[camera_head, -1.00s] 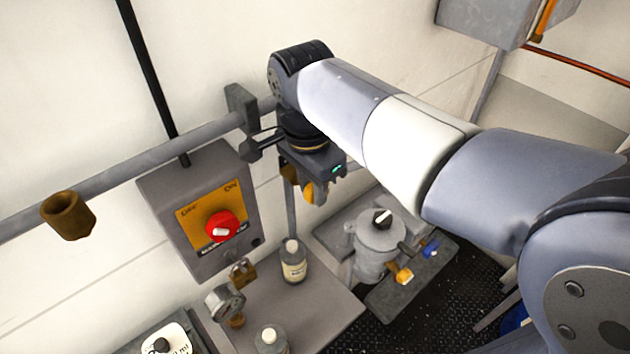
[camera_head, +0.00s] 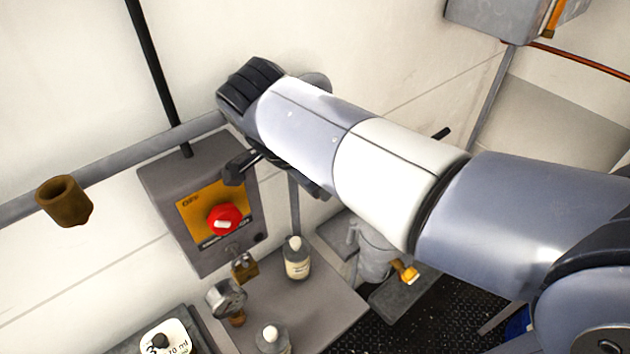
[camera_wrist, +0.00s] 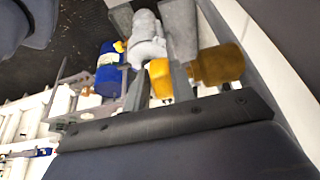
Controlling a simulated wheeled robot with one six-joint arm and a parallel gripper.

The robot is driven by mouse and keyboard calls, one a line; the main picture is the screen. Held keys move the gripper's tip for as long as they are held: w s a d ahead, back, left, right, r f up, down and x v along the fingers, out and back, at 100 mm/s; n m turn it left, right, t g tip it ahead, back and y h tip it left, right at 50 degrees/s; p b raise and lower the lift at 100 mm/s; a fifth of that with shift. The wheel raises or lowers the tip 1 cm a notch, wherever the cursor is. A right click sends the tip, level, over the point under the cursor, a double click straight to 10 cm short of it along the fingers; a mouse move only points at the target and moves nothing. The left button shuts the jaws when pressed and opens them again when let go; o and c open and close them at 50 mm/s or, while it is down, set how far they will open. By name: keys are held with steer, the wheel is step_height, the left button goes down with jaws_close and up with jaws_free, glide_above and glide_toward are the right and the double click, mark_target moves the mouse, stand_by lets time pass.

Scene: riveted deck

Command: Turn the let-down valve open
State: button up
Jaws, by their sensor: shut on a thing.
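In the wrist view, a yellow handle (camera_wrist: 160,78) sits between the two fingers of my gripper (camera_wrist: 161,84), which is shut on it. A brass-brown valve body (camera_wrist: 216,65) is right beside the handle. I take these to be the let-down valve, though no label shows. In the head view, my arm hides the valve and the fingertips, so the handle's angle cannot be read there.
A grey box with a red knob (camera_head: 224,219) hangs left of my arm. A bottle (camera_head: 297,258), a gauge (camera_head: 225,298) and a brass padlock (camera_head: 244,266) are below. A grey pot (camera_head: 373,258) stands right.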

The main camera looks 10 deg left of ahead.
steer(key=o, duration=1)
steer(key=b+v, duration=0.1)
steer(key=v, duration=0.9)
steer(key=shift+a+r, duration=0.1)
steer(key=shift+r, duration=0.3)
